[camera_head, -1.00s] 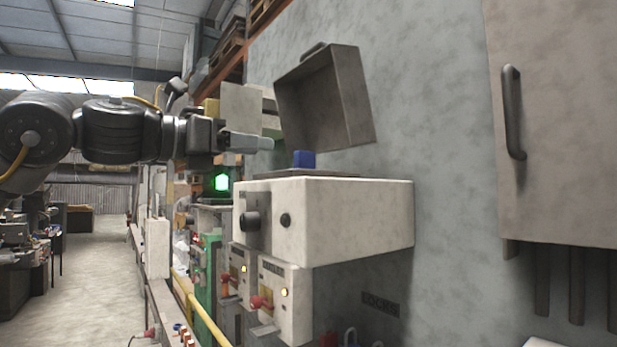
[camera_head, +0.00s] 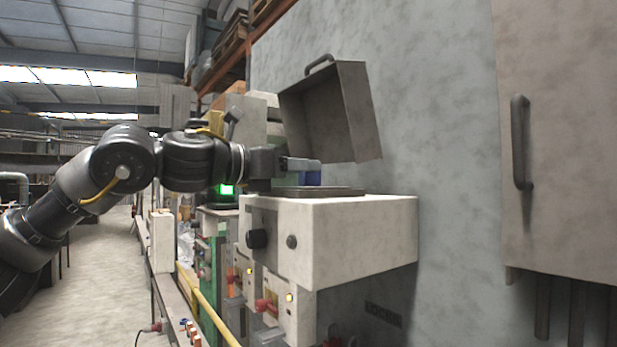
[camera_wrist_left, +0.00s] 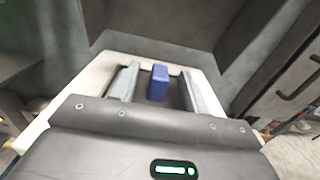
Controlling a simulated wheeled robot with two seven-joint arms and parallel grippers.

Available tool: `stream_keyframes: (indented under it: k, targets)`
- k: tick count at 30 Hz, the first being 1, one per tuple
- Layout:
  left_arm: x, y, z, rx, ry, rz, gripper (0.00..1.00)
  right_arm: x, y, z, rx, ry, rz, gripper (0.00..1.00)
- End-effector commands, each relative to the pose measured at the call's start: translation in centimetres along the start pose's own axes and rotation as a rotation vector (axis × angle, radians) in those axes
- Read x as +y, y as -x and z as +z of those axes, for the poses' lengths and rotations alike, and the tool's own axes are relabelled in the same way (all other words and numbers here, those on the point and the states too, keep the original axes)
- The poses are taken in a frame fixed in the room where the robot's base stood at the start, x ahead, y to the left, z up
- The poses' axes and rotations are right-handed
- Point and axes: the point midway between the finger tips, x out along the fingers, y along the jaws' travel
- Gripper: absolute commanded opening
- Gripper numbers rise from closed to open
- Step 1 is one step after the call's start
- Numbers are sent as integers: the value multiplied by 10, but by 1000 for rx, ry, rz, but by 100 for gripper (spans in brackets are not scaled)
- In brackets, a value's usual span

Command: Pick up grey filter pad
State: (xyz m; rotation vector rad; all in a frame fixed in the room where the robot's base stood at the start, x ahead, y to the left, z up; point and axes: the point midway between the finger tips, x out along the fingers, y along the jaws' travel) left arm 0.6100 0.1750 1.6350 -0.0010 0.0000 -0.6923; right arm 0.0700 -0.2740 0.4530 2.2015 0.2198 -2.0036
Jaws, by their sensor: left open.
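My left gripper (camera_head: 310,165) is open above the white box, at the blue block (camera_head: 312,179). In the left wrist view the blue block (camera_wrist_left: 158,82) stands upright between my two open fingers, with a visible gap on each side. It rests on or in the dark grey plate (camera_head: 345,190) on top of the white box (camera_head: 360,240). No separate grey filter pad is clearly recognisable; I cannot tell whether the grey plate is it. My right gripper is not in view.
A grey hood-like lid (camera_head: 335,110) with a handle stands tilted open above the box, close to my gripper. A wall cabinet (camera_head: 565,130) is at the right. Red-knobbed control boxes (camera_head: 275,300) sit below.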

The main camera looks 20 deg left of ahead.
Motion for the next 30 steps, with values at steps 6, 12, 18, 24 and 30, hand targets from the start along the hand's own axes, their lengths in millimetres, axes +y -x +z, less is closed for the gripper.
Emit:
stream_keyframes:
  k: [6,12,18,24,30]
  targets:
    - [0,-12,-1,0,-1,1,45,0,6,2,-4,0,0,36]
    - [0,-11,-1,0,-1,0,39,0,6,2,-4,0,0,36]
    - [0,-11,-1,0,-1,0,13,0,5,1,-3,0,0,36]
    - [0,-11,-1,-1,-1,1,0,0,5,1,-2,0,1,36]
    - [0,-10,0,-1,-1,1,0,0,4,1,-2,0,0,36]
